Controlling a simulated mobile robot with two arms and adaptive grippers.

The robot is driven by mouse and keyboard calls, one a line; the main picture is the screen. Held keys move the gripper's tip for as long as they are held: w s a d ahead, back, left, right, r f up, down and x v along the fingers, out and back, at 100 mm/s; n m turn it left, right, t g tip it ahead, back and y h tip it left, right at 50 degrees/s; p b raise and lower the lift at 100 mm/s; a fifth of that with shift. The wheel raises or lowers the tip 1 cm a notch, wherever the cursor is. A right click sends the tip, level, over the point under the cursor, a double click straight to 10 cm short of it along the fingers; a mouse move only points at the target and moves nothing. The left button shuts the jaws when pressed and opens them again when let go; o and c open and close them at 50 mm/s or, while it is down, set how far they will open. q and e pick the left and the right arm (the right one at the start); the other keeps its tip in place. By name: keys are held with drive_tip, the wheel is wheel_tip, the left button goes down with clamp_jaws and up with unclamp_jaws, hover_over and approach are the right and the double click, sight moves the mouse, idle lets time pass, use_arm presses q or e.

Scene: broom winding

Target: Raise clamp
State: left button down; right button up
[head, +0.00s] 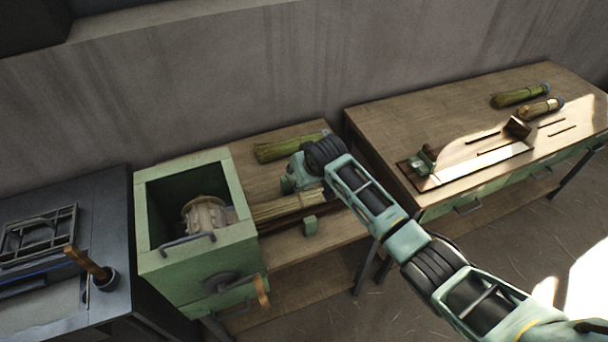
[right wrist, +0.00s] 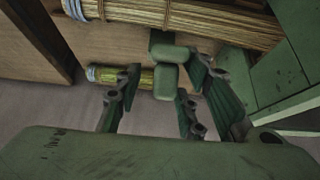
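A green box-shaped machine (head: 160,262) with an open top stands at the left of the work table in the head view. A straw bundle (head: 282,208) lies at its right side; its straw fills the top of the right wrist view (right wrist: 190,20). My right gripper (head: 298,184) is over the table beside the machine, partly hidden by its own wrist. In the wrist view its fingers (right wrist: 164,88) are apart, with green blocks (right wrist: 168,82), apparently the clamp's, between them. Contact cannot be told. A small green block (head: 310,226) sits at the table front. My left gripper is not in view.
A green-yellow bundle (head: 285,148) lies at the table's back. A second table (head: 415,110) at right holds a fixture and two bundles (head: 520,95). A dark bench (head: 60,300) with a wooden-handled tool (head: 85,262) is at left. A wall runs behind.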

drive_tip(key=shift+a, duration=0.1)
drive_tip(key=shift+s+r, duration=0.35)
drive_tip(key=shift+r, duration=0.2)
drive_tip(key=v, duration=1)
drive_tip(key=shift+s+d+r, duration=0.2)
drive_tip(key=shift+d+r, duration=0.1)
